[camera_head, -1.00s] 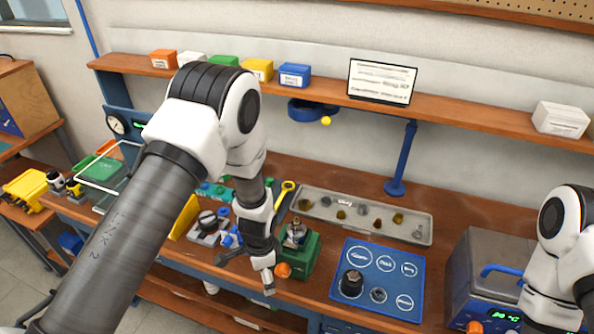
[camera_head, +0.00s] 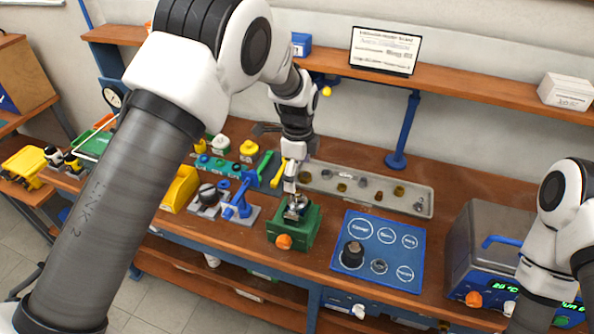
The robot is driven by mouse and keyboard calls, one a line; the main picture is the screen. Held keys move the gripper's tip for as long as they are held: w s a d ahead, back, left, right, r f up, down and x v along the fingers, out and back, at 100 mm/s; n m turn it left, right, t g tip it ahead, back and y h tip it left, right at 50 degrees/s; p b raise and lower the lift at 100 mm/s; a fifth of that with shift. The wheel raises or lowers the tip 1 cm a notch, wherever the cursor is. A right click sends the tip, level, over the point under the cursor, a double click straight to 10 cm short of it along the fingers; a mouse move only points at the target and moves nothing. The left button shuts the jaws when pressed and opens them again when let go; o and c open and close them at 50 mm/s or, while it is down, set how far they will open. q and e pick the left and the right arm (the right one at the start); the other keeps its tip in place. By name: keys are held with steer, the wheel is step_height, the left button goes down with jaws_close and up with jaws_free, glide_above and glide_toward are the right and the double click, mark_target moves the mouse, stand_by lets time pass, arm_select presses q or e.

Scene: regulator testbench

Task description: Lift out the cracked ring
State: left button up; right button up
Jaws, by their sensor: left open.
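A small metal regulator body (camera_head: 296,210) sits in the green vise (camera_head: 293,232), which has an orange knob at its front. I cannot make out a cracked ring; the inside of the body is too small and partly covered by my gripper. My left gripper (camera_head: 288,168) is open and points down right above the metal body, with a fingertip close to its top. I cannot tell whether it touches. My right arm shows at the right edge, but its gripper is out of view.
A blue mat (camera_head: 378,262) with labelled circles and a dark cap (camera_head: 352,254) lies right of the vise. A grey parts tray (camera_head: 420,204) lies behind. A blue fixture (camera_head: 236,206) stands left. A grey machine (camera_head: 482,262) stands right, and a screen (camera_head: 385,50) is on the shelf.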

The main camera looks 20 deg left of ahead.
mark_target(297, 190)
arm_select(q)
step_height(297, 190, down, 4)
steer(key=b, duration=0.2)
steer(key=shift+w+b, duration=0.1)
steer(key=shift+b, duration=0.2)
steer(key=shift+f, duration=0.35)
steer(key=shift+f+b, duration=0.7)
steer(key=shift+f, duration=1.1)
steer(key=shift+p, duration=0.3)
steer(key=c, duration=1.6)
